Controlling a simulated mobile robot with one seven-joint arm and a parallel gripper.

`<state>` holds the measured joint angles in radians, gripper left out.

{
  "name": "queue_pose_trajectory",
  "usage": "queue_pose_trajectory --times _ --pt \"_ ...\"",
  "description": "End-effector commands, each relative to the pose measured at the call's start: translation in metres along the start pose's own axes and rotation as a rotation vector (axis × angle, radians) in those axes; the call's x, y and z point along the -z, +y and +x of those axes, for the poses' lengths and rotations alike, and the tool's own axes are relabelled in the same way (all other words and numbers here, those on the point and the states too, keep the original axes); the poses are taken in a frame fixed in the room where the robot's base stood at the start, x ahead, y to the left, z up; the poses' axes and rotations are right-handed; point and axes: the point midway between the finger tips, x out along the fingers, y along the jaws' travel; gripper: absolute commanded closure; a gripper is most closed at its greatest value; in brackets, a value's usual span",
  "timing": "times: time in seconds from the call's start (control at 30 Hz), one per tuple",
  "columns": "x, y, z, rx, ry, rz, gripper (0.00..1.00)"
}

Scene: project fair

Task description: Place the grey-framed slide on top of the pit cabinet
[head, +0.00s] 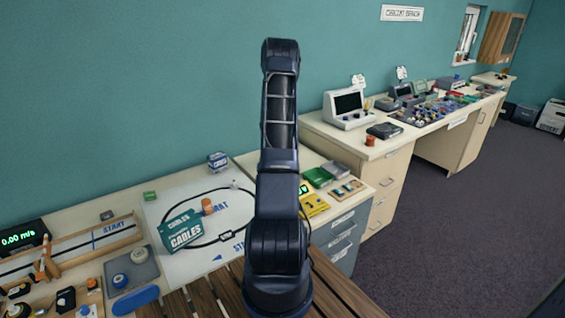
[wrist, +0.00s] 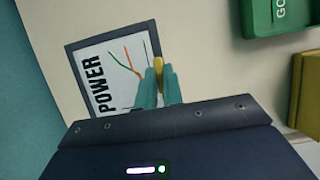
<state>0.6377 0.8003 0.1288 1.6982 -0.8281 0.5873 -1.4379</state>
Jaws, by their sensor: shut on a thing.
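The grey-framed slide (wrist: 88,85) shows in the wrist view, with a white face, the word POWER and coloured lines. My gripper (wrist: 161,82) has its teal fingers closed at the slide's right edge, with a yellow piece beside them. The slide is over a cream surface, seemingly the cabinet top; whether it touches is unclear. In the head view the pit cabinet (head: 345,243), with grey drawers and a cream top, stands right of my arm. My arm hides the gripper and slide there.
On the cabinet top are green boxes (head: 318,177), a yellow device (head: 313,206) and a wooden tray (head: 347,188). A green box (wrist: 275,18) and a yellow thing (wrist: 306,95) lie right in the wrist view. The teal wall (head: 130,90) is behind. Bare top lies around the slide.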

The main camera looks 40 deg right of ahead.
Motion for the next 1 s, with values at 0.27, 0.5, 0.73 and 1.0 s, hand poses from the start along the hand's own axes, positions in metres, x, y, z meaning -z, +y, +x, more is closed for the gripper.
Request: queue_pose_trajectory --times 0.27,0.5,0.73,1.0 --pt "0.009 0.000 0.021 0.001 0.001 -0.002 1.00" --pt "0.017 0.000 0.041 0.000 -0.001 -0.001 1.00" --pt "0.017 0.000 0.042 0.000 0.000 -0.001 1.00" --pt "0.018 0.000 0.043 0.000 0.000 -0.001 0.70"
